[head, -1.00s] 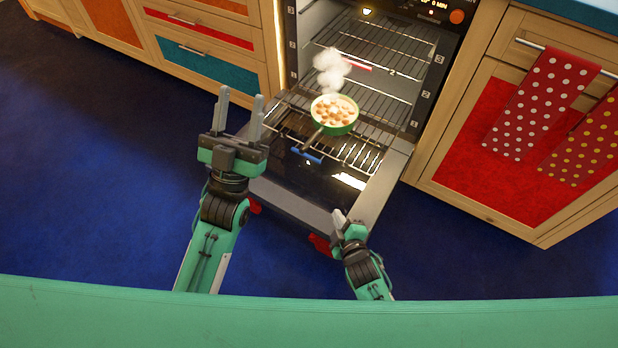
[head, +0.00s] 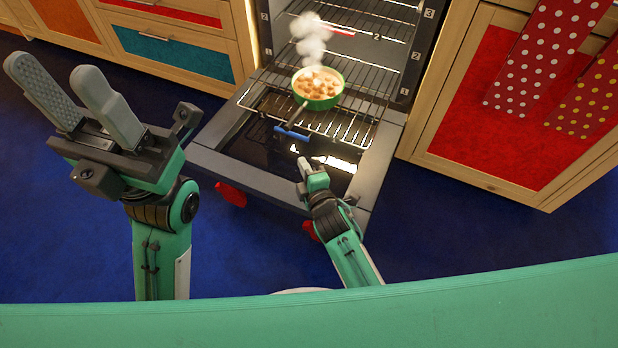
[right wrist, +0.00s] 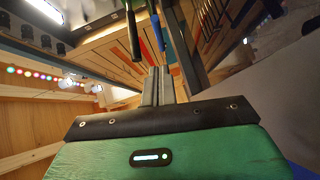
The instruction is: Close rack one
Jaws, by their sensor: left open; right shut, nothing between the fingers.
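The lowest rack (head: 345,128), beside the lowest number marks, is pulled out over the open oven door (head: 238,163). A blue handle (head: 291,132) is at its front edge. A green pan (head: 318,97) with food stands on it, steaming, its handle pointing towards me. My right gripper (head: 303,166) is shut and empty, over the door in front of the blue handle and apart from it in the picture. In the right wrist view the shut fingers (right wrist: 158,84) point towards a blue bar (right wrist: 156,27), seemingly that handle. My left gripper (head: 75,88) is open and empty, left of the door.
A higher rack with a red handle (head: 341,32) is inside the oven. Red things (head: 231,194) show at the door's front edge. Drawers (head: 178,52) stand left of the oven, a red cabinet (head: 494,115) with dotted towels (head: 540,57) right. The blue floor is clear.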

